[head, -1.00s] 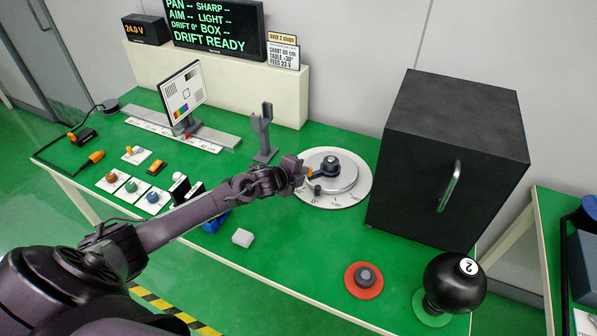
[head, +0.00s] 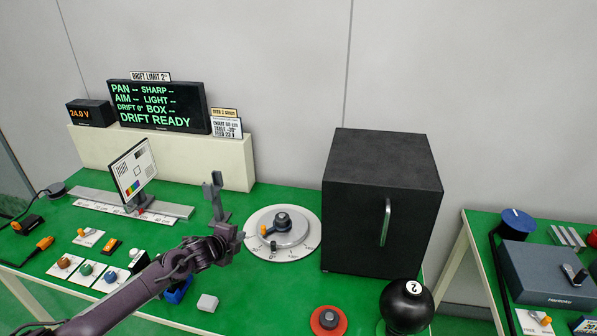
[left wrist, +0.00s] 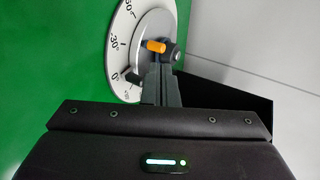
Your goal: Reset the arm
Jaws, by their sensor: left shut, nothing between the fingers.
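My left gripper (head: 240,236) is shut and empty, at the left edge of the round turntable (head: 305,251). The turntable has a white dial with degree marks and a grey raised disc. A black device with an orange tip (head: 264,231) sits on the disc, just right of my gripper with a small gap in the head view. In the left wrist view my closed fingers (left wrist: 160,78) point toward the dial (left wrist: 122,32), and the orange tip (left wrist: 155,46) shows just beyond them. My right gripper is not in view.
A big black box (head: 370,215) with a handle stands right of the turntable. A grey forked post (head: 216,197) stands close behind my gripper. A white block (head: 207,303), a red disc with a knob (head: 328,320) and a black ball (head: 406,305) are near the front.

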